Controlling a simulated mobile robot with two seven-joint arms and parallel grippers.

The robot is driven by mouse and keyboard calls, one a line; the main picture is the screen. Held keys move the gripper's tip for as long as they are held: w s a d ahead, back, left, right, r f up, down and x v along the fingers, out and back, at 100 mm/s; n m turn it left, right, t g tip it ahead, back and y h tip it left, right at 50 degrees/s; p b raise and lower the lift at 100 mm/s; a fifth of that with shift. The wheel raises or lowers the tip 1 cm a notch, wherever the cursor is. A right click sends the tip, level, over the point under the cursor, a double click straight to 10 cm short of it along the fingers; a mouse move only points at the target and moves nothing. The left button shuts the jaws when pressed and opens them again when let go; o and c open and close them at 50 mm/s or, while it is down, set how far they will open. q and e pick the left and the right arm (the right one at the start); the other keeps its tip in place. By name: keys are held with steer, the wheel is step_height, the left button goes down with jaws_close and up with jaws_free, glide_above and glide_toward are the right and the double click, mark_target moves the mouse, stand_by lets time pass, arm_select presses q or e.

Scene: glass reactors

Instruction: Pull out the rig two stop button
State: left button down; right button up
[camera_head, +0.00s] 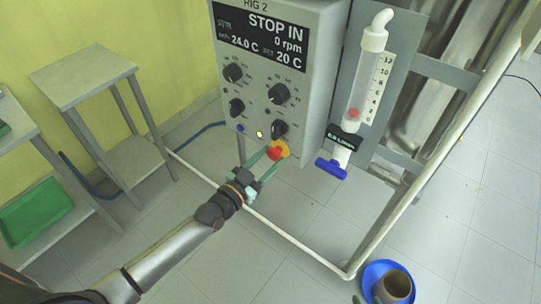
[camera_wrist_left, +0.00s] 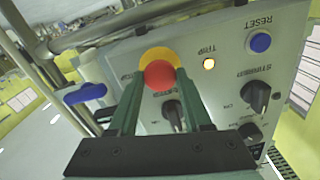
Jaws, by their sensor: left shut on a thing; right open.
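The rig two stop button is a red knob (camera_head: 275,154) on a yellow base (camera_head: 282,147), low on the front of the grey control box (camera_head: 300,110). The box is labelled RIG 2 and its display (camera_head: 262,38) reads STOP IN. My left gripper (camera_head: 268,160) is shut on the red knob from the front. In the left wrist view the red knob (camera_wrist_left: 160,74) sits between the two green fingertips, before the yellow base (camera_wrist_left: 158,56). Of my right gripper, only a small green tip (camera_head: 357,299) seems to show at the bottom edge.
Black dials (camera_head: 279,93) and a lit lamp (camera_head: 260,134) are near the button; a blue RESET button (camera_wrist_left: 260,42) is beside them. A glass column (camera_head: 366,85) with a blue valve handle (camera_head: 331,169) stands right. A white pipe rail (camera_head: 300,245) runs below. A blue dish (camera_head: 372,270) holds a brown cup (camera_head: 394,288).

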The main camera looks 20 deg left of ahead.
arm_select(q)
steer(key=shift+s+a, duration=0.1)
steer(key=shift+s, duration=0.15)
steer(key=shift+w+f, duration=0.1)
steer(key=shift+c, duration=1.6)
jaws_free()
arm_select(e)
steer(key=shift+s+d+f, duration=0.2)
steer(key=shift+s+f, duration=0.05)
steer(key=shift+s, duration=0.25)
steer(key=shift+r, duration=0.1)
arm_select(q)
steer(key=shift+s+a, duration=0.1)
steer(key=shift+s, duration=0.2)
steer(key=v, duration=1.2)
steer(key=shift+p, duration=0.3)
arm_select(e)
steer(key=shift+d+r, duration=0.15)
steer(key=shift+r, duration=0.1)
